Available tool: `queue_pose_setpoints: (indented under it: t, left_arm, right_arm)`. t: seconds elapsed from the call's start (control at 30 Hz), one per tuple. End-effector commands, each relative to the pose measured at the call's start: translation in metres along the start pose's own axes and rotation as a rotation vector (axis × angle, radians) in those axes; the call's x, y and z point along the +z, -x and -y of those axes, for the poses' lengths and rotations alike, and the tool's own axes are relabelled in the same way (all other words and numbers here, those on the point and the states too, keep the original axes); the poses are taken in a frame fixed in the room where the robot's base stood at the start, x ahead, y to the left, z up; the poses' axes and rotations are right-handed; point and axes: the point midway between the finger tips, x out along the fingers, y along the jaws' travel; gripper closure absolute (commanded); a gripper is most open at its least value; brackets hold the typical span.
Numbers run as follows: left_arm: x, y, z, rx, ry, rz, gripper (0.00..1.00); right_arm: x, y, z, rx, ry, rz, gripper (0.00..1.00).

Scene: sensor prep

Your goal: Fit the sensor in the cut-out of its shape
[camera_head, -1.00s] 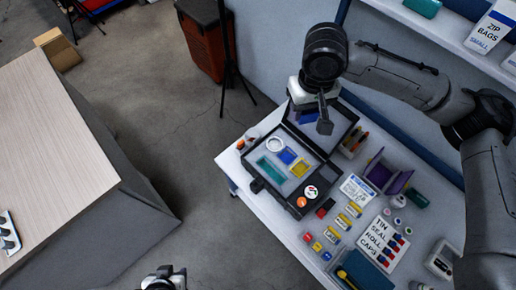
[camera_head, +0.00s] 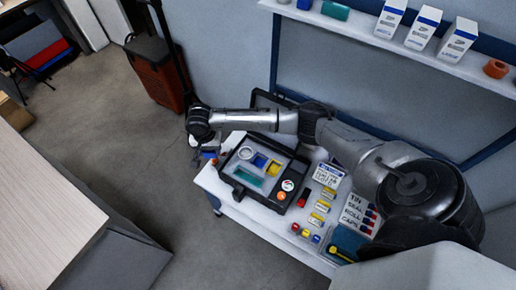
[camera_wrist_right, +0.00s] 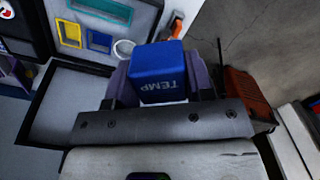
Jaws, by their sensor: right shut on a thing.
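My right gripper (camera_head: 202,151) is left of the black case (camera_head: 230,183) in the head view. In the right wrist view the gripper (camera_wrist_right: 161,88) is shut on a blue block-shaped sensor (camera_wrist_right: 160,68) marked TEMP, one finger on each side. The open case also shows in the wrist view, with a yellow-rimmed cut-out (camera_wrist_right: 70,32), a blue-rimmed cut-out (camera_wrist_right: 99,41) and a white-ringed round cut-out (camera_wrist_right: 123,48). The sensor is apart from these in the wrist picture. A teal rectangle (camera_head: 247,177) lies in the case panel. My left gripper is out of view.
The white table (camera_head: 262,224) carries a label sheet (camera_head: 327,176), small yellow blocks and several coloured caps right of the case. A red-orange toolbox (camera_head: 160,80) stands on the floor behind. A shelf with white boxes (camera_head: 424,28) runs along the wall.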

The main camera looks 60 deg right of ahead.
Motion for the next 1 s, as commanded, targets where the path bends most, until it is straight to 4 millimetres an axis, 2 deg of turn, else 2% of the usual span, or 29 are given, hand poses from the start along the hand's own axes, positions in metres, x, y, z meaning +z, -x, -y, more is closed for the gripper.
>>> queue_pose_setpoints:
  t: [0.03,0.1,0.2,0.4,0.5,0.7,1.0]
  left_arm:
    - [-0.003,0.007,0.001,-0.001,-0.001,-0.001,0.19]
    - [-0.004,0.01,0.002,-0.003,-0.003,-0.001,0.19]
    - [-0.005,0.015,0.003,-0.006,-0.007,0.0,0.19]
    - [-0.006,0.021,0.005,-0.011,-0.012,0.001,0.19]
    - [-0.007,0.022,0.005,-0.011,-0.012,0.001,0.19]
    - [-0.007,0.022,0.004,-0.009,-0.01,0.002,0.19]
    - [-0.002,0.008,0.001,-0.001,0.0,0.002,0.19]
  right_arm:
    - [-0.011,-0.02,-0.02,0.011,-0.082,0.005,0.72]
    - [-0.025,-0.044,-0.044,0.01,-0.183,0.005,0.72]
    - [-0.041,-0.074,-0.077,0.008,-0.305,0.003,0.72]
    - [-0.06,-0.113,-0.134,0.005,-0.465,0.002,0.72]
    - [-0.066,-0.124,-0.152,0.003,-0.512,0.002,0.72]
    - [-0.07,-0.135,-0.17,-0.001,-0.555,0.002,0.72]
    - [-0.071,-0.147,-0.173,-0.001,-0.559,0.002,0.72]
